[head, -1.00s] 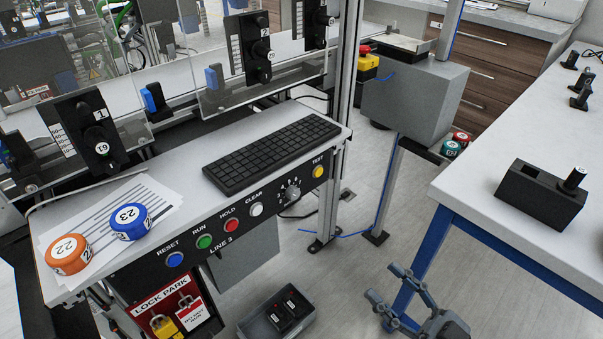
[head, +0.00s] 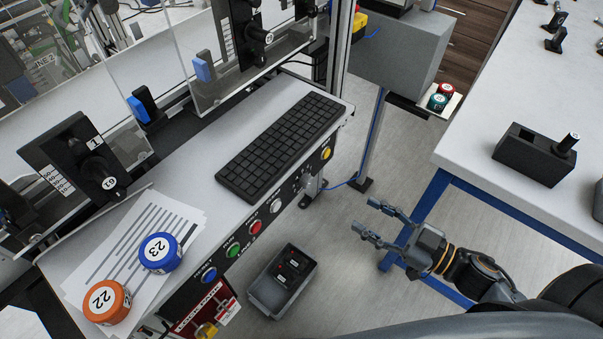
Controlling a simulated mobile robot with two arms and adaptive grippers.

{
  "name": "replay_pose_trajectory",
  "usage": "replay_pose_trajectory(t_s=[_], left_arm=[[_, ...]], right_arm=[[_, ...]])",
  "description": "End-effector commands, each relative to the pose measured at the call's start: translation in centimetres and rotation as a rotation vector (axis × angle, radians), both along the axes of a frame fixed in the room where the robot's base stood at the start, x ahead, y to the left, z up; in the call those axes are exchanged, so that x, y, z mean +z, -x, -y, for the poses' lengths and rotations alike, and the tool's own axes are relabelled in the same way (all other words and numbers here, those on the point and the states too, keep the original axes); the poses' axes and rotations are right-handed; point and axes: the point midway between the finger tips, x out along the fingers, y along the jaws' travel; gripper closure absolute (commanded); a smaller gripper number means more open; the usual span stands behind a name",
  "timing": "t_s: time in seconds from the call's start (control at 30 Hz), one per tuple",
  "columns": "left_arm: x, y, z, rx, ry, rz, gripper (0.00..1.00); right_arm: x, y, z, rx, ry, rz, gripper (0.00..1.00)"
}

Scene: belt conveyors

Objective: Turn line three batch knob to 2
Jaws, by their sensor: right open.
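The line three panel runs along the front edge of the grey desk (head: 200,160). Its batch knob (head: 303,181) sits between the white CLEAR button (head: 277,205) and the yellow TEST button (head: 326,153). I see the knob steeply from above, so its pointer and the numbers around it cannot be read. My right gripper (head: 365,216) is open and empty, its fingers pointing left. It is to the right of the knob and below it in the picture, apart from the panel. My left gripper is not in view.
A black keyboard (head: 280,146), a blue puck 23 (head: 160,253) and an orange puck 22 (head: 107,301) lie on the desk. A grey bin (head: 283,282) stands on the floor below the panel. A white table (head: 470,140) with blue legs is right of my gripper.

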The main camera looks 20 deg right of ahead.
Motion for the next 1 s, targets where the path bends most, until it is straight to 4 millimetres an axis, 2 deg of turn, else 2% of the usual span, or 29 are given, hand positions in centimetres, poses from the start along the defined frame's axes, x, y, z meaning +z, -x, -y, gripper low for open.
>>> replay_pose_trajectory(t_s=[0.17, 0.6, 0.8, 1.0], left_arm=[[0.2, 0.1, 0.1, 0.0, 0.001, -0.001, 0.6], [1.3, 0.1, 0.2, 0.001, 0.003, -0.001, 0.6], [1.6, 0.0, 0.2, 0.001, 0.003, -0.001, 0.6], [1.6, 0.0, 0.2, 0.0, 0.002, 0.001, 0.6]], right_arm=[[0.2, -1.8, -1.5, 0.002, -0.002, 0.005, 0.5], [0.3, -8.3, -7.0, 0.001, -0.001, 0.006, 0.5], [0.1, -9.9, -8.5, 0.0, -0.001, 0.003, 0.5], [0.0, -10.3, -8.8, 0.001, 0.0, 0.001, 0.5]])
